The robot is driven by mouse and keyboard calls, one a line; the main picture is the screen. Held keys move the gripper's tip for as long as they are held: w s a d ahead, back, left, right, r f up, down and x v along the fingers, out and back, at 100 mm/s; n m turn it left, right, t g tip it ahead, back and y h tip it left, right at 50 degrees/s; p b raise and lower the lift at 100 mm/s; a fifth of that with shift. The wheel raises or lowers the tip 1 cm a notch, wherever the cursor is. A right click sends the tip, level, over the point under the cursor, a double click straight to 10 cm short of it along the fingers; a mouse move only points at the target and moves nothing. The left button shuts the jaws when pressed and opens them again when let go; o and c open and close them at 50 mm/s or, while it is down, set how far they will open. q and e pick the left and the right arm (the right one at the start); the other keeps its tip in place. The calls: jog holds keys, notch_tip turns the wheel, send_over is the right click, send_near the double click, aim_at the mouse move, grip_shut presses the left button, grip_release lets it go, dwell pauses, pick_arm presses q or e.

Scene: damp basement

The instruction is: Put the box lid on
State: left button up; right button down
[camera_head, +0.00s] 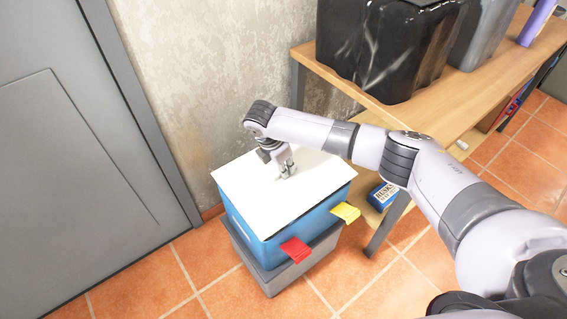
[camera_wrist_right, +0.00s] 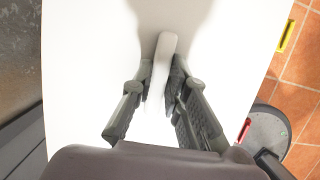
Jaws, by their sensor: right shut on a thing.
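The white flat lid (camera_head: 235,181) lies over the top of a blue box (camera_head: 253,228) and hides its opening. I cannot tell whether it rests fully on the rim or sits slightly above it. My right gripper (camera_head: 287,172) is shut on the lid's pale upright handle; in the right wrist view the handle (camera_wrist_right: 161,75) stands between the two fingers (camera_wrist_right: 160,95), with the white lid (camera_wrist_right: 80,80) below. A red flap (camera_head: 296,250) and a yellow flap (camera_head: 346,211) stick out at the box's sides, below the lid edge. My left gripper is not in view.
The blue box stands on a grey base block (camera_head: 272,280) on orange tiles. A wooden shelf unit (camera_head: 440,112) stands to the right, with a black wrapped thing (camera_head: 385,50) on top and a small blue carton (camera_head: 381,196) low down. A grey door (camera_head: 80,120) is at left.

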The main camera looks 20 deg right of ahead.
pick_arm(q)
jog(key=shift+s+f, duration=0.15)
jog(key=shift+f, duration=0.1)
pick_arm(e)
jog(key=shift+f, duration=0.1)
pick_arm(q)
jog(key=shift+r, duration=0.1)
pick_arm(e)
jog(key=shift+f, duration=0.2)
jog(key=shift+f, duration=0.2)
jog(key=shift+f+b, duration=0.3)
jog(key=shift+f, duration=0.45)
jog(key=shift+f+b, duration=0.25)
jog(key=shift+b, duration=0.05)
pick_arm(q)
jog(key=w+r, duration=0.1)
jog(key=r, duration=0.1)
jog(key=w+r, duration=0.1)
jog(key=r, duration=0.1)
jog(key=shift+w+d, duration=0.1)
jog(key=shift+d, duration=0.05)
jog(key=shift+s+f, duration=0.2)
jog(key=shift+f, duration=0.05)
